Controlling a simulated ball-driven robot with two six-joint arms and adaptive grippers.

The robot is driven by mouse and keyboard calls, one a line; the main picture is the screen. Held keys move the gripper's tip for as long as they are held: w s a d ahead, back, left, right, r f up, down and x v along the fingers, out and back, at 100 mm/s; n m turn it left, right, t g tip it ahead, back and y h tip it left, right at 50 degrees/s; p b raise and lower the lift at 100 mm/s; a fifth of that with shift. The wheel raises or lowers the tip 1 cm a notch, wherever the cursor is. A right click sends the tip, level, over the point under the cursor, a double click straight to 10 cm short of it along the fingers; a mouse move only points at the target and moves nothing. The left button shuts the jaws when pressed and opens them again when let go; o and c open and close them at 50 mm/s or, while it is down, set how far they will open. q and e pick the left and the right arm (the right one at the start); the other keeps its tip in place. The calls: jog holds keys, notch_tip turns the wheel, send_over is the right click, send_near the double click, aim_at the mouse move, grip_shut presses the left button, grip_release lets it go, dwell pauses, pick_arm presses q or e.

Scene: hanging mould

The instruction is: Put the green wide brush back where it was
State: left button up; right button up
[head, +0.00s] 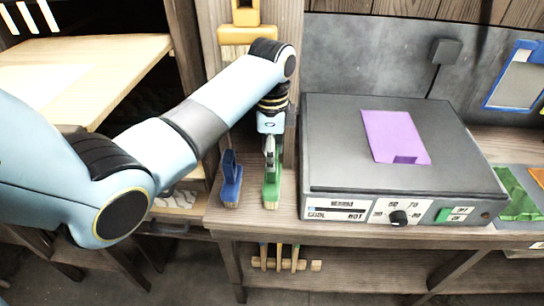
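The green wide brush (272,187) is upright, bristles down, at the left end of the bench, between a blue brush and the grey heating box. My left gripper (270,149) points straight down from above and is shut on the upper part of the green brush, its fingers hiding part of the handle. I cannot tell whether the bristles touch the bench top. My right gripper is not in view.
The blue brush (231,183) stands close on the left. The grey box (340,165) with a purple sheet (394,137) is close on the right. A yellow brush (247,34) is behind. Several wooden-handled tools (280,258) are below the bench.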

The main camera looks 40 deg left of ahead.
pick_arm(q)
jog(key=shift+w+a, duration=0.45)
jog(key=shift+w, duration=0.3)
notch_tip(320, 180, down, 3)
jog(key=shift+a+f, duration=0.1)
jog(key=shift+w+f, duration=0.1)
jog(key=shift+f, duration=0.1)
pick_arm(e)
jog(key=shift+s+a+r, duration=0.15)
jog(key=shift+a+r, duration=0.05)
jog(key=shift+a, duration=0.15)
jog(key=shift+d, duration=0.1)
pick_arm(q)
jog(key=o, duration=1)
jog(key=shift+f, duration=0.1)
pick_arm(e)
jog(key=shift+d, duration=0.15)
